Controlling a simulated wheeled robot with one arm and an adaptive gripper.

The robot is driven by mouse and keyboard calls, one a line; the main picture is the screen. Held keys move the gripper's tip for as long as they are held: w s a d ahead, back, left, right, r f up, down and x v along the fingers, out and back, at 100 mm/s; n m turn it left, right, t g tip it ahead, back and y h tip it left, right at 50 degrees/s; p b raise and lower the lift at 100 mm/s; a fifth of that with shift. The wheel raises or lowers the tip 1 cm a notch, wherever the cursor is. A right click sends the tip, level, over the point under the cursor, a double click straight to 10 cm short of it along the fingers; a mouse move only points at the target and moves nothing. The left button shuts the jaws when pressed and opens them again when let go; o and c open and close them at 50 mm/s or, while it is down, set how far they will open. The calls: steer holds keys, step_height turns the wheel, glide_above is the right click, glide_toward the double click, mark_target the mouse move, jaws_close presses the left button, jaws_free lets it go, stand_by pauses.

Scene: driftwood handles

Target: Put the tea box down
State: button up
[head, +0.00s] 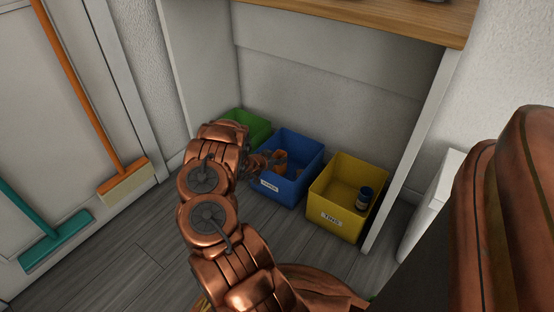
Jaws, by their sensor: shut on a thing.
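My gripper (267,162) reaches over the left side of the blue bin (302,185), partly hidden by my own copper arm. It is shut on a small orange-brown thing (281,156), apparently the tea box, at or just inside the bin's opening. Its lower part is hard to make out. I cannot tell whether it touches the bin's floor or wall.
A green bin (253,123) stands left of the blue one, partly behind my arm. A yellow bin (333,217) labelled TINS stands to the right, holding a dark blue tin (364,196). A wooden counter (400,17) overhangs the bins. Brooms lean at left.

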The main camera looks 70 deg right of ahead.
steer(key=shift+f, duration=0.65)
steer(key=o, duration=1)
steer(key=shift+a+f, duration=0.1)
steer(key=shift+f, duration=0.05)
steer(key=shift+s, duration=0.1)
